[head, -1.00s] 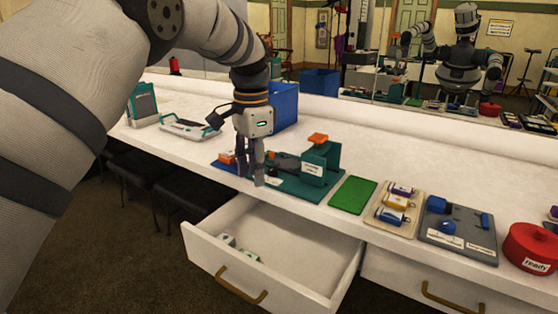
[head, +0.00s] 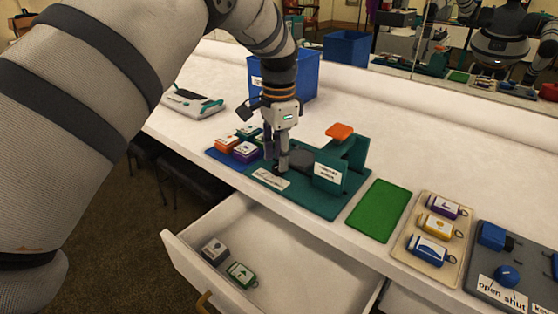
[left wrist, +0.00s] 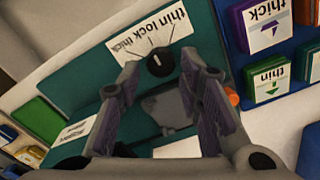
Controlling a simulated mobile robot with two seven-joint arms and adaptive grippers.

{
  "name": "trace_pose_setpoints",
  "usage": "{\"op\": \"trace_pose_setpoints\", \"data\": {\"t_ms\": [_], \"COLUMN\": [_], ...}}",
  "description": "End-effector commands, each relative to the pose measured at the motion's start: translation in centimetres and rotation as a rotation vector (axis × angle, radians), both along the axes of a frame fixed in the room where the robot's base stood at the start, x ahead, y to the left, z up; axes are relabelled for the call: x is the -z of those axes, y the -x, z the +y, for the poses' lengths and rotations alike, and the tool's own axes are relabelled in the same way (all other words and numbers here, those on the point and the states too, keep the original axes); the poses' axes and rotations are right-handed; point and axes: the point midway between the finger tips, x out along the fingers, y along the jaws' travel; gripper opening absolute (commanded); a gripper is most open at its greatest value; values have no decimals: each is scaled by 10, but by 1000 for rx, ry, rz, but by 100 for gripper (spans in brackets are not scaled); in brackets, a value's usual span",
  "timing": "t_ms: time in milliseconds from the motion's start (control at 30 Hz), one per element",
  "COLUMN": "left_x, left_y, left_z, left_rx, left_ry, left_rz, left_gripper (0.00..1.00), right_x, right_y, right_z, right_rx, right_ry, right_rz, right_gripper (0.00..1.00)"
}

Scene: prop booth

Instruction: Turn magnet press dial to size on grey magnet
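The teal magnet press (head: 327,202) stands on the counter with an orange top pad (head: 340,131). Its dial, a small black knob (left wrist: 160,63), shows in the left wrist view by a white label (left wrist: 150,27) reading "thin lock thick". Which word the dial points to is unclear. My left gripper (head: 276,165) reaches down over the press's left part. In the left wrist view its fingertips (left wrist: 161,70) are apart, one on each side of the dial; contact is not clear. A grey magnet (head: 214,250) lies in the open drawer. My right gripper is not seen.
A green magnet (head: 241,274) lies beside the grey one in the drawer (head: 300,262). Several coloured blocks sit on a blue mat (head: 222,157) left of the press. A green mat (head: 379,210) and a beige tray (head: 425,266) lie right. A blue bin (head: 300,78) stands behind.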

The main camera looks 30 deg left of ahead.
Motion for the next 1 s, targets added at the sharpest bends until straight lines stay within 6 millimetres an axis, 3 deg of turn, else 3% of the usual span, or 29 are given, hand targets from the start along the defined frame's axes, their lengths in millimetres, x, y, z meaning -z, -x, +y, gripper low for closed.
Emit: {"op": "trace_pose_setpoints", "data": {"t_ms": [133, 433, 567, 600, 1000], "left_x": [18, 21, 21, 21, 20], "left_y": [0, 0, 0, 0, -1], "left_z": [0, 0, 0, 0, 0], "left_rx": [0, 0, 0, 0, -64], "left_ry": [-1, 0, 0, 0, -1], "left_rz": [0, -1, -1, -1, -3], "left_gripper": [33, 33, 3, 0, 0], "right_x": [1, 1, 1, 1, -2], "right_y": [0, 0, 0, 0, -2], "right_z": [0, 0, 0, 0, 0], "right_rx": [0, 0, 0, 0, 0], "right_ry": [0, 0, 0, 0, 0], "right_rz": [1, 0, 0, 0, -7], "right_gripper": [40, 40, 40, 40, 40]}}
